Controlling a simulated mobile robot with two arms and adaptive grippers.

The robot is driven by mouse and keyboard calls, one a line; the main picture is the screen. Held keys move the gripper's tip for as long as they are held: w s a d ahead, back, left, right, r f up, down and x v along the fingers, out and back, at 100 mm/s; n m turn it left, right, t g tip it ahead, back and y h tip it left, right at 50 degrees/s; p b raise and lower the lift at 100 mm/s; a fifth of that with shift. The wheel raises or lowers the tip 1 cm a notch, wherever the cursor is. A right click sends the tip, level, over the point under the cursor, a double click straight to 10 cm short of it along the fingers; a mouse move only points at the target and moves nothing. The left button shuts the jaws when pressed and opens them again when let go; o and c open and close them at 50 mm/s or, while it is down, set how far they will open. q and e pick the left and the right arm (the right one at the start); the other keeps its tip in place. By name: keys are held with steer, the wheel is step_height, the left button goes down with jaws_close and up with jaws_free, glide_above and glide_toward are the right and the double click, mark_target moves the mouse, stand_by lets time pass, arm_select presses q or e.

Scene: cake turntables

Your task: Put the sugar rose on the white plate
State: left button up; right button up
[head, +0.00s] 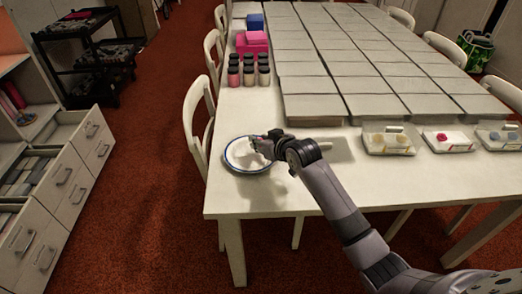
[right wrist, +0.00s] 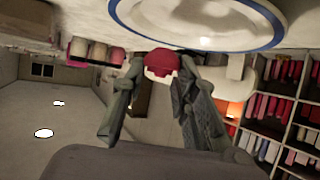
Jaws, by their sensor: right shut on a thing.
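The white plate (head: 234,165) with a blue rim lies near the left front corner of the white table. Its rim also shows at the top of the right wrist view (right wrist: 262,45). My right gripper (head: 262,145) is over the plate in the head view. In the right wrist view its two fingers (right wrist: 160,68) are shut on the sugar rose (right wrist: 161,62), a small dark red piece with a pale part. The rose is close to the plate's rim; I cannot tell whether they touch. In the head view the gripper mostly hides the rose. My left gripper is not in view.
Three small trays stand at right, with yellowish pieces (head: 388,140), a red piece (head: 441,137) and grey-blue pieces (head: 496,136). Dark-lidded jars (head: 248,70) and a pink box (head: 252,42) stand farther back. Flat grey boxes (head: 350,60) cover the table's middle. Chairs surround it.

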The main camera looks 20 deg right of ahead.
mark_target(262, 158)
steer(key=shift+f, duration=1.95)
steer(key=o, duration=0.8)
steer(key=shift+c, duration=0.2)
steer(key=shift+s+r, duration=0.15)
steer(key=shift+s, duration=0.05)
steer(key=v, duration=1.1)
steer(key=shift+s+r+p, duration=0.15)
steer(key=shift+s+p, duration=0.15)
steer(key=shift+p, duration=0.1)
steer(key=shift+d, duration=0.1)
